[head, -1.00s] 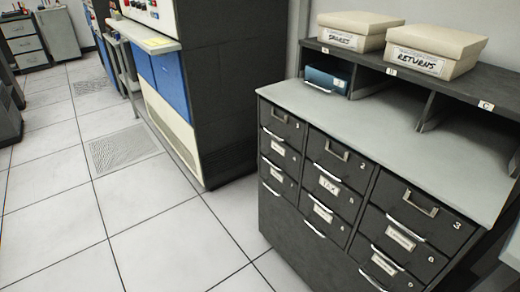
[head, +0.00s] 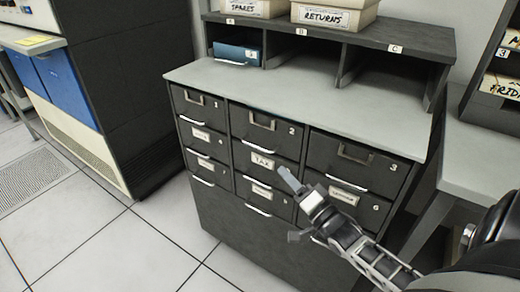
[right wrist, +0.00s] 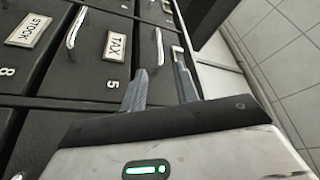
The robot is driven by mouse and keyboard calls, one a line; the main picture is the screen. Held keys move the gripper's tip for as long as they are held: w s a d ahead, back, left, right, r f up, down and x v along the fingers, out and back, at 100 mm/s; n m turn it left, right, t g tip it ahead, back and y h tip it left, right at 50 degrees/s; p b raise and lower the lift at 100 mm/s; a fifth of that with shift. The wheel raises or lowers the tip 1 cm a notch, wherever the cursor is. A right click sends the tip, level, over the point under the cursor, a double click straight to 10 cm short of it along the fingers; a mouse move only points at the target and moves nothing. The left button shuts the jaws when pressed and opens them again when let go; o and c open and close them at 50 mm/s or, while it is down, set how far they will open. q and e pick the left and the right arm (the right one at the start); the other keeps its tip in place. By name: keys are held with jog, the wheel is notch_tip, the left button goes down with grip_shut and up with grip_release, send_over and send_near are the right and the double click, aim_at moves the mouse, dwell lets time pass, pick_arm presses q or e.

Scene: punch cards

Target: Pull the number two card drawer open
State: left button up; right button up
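The number two drawer (head: 268,128) is the middle one in the top row of the dark cabinet. It looks shut, flush with drawers 1 and 3. My right gripper (head: 284,172) is in front of the cabinet, lower and to the right of that handle in the head view. In the right wrist view its two fingers (right wrist: 161,72) are apart, with nothing between them. I cannot tell whether a finger touches anything. My left gripper is out of view.
Drawer 3 (head: 350,165) is to the right. A grey counter (head: 300,97) and open pigeonholes are above. Open tiled floor (head: 130,250) lies left of the cabinet.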

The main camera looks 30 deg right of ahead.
aim_at(259, 149)
jog(key=x, duration=1.1)
jog(key=shift+w+a+r, duration=0.1)
jog(key=shift+w+a, duration=0.1)
jog(key=shift+w, duration=0.2)
jog(key=shift+c, duration=0.3)
grip_shut()
